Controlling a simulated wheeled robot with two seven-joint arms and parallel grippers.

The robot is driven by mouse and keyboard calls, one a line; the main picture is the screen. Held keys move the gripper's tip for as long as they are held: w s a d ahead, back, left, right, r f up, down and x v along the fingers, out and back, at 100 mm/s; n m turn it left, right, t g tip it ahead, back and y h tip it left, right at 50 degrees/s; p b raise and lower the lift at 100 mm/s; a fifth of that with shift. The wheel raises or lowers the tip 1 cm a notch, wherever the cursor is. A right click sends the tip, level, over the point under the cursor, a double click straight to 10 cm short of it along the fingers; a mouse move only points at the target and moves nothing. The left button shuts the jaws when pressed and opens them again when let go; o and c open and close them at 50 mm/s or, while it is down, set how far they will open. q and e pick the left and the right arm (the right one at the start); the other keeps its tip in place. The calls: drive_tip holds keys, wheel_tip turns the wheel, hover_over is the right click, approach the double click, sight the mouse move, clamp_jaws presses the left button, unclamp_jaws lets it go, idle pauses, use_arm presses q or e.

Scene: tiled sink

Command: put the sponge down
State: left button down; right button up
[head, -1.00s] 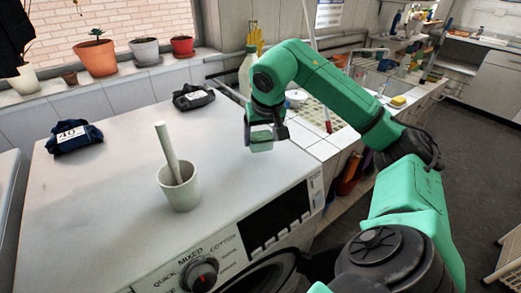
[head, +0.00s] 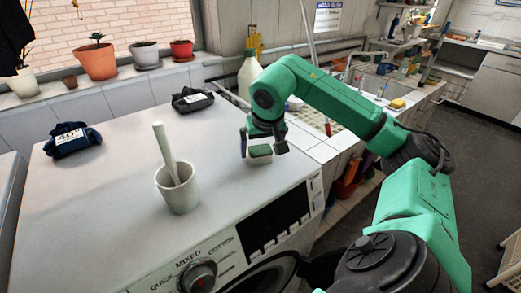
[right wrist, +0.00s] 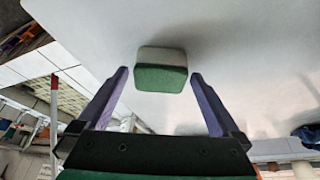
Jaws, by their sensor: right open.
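The sponge (head: 259,155), green with a pale side, is on the white washing machine top (head: 110,200) near its right edge. It also shows in the right wrist view (right wrist: 161,72), just beyond and between the two fingertips. My right gripper (head: 262,153) points down over the sponge with its fingers spread, one on each side. In the right wrist view the right gripper (right wrist: 158,75) shows a gap between each finger and the sponge. My left gripper is not in view.
A white cup with a pestle (head: 178,187) stands left of the gripper. Two dark folded cloth bundles (head: 73,139) (head: 192,99) lie farther back. A pale bottle (head: 249,75) stands behind the arm. A yellow sponge (head: 397,103) lies by the sink.

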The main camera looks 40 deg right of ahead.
drive_tip(key=p+v, duration=0.2)
drive_tip(key=v, duration=0.9)
drive_tip(key=shift+p, duration=0.35)
drive_tip(key=shift+s, duration=0.1)
